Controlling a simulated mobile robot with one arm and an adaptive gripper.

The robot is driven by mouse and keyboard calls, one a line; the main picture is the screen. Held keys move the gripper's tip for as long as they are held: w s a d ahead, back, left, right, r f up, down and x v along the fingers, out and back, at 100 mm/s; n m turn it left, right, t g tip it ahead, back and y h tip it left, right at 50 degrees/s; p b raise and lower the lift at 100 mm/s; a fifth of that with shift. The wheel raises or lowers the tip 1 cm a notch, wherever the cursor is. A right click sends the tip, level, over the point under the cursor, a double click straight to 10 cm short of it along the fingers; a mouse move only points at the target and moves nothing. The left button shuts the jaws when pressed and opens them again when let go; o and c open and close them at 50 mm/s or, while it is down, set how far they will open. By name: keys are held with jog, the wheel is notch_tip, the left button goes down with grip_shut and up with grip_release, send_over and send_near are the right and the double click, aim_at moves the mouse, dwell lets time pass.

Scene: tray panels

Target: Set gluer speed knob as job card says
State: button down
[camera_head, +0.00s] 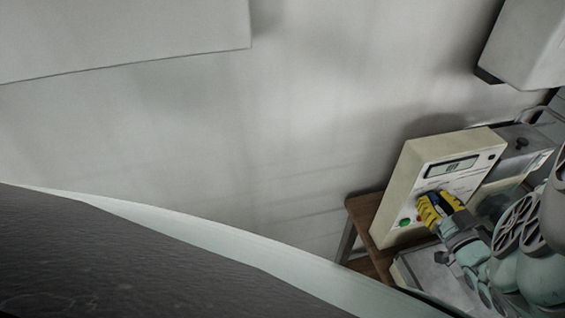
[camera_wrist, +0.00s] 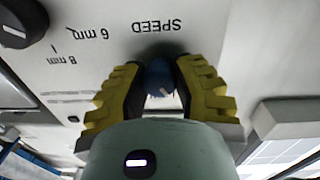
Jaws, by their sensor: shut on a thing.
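The gluer control box (camera_head: 397,190) is a cream panel with a small display (camera_head: 452,168) whose digits are too small to read. In the wrist view, a blue knob (camera_wrist: 160,84) sits by the printed word SPEED (camera_wrist: 158,26), which appears upside down. A light mark shows on the knob. My gripper (camera_head: 440,204) has yellow fingers at the panel face; in the wrist view they (camera_wrist: 160,72) are shut on the blue knob from both sides. The fingers hide part of the knob. I cannot make out a job card.
A dark knob (camera_wrist: 22,22) with a white mark is beside 6 mm and 8 mm labels. A green button (camera_head: 404,222) and a red one are low on the panel. The box stands on a brown wooden table (camera_head: 364,208). Grey equipment (camera_head: 520,143) stands right of the box.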

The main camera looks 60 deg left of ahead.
jog(key=m+b, duration=0.2)
jog(key=m, duration=0.3)
jog(key=shift+m, duration=0.4)
dwell(0.4)
jog(key=c, duration=0.7)
grip_release()
jog(key=v, duration=1.2)
jog(key=shift+r, duration=0.1)
jog(key=shift+w, duration=0.1)
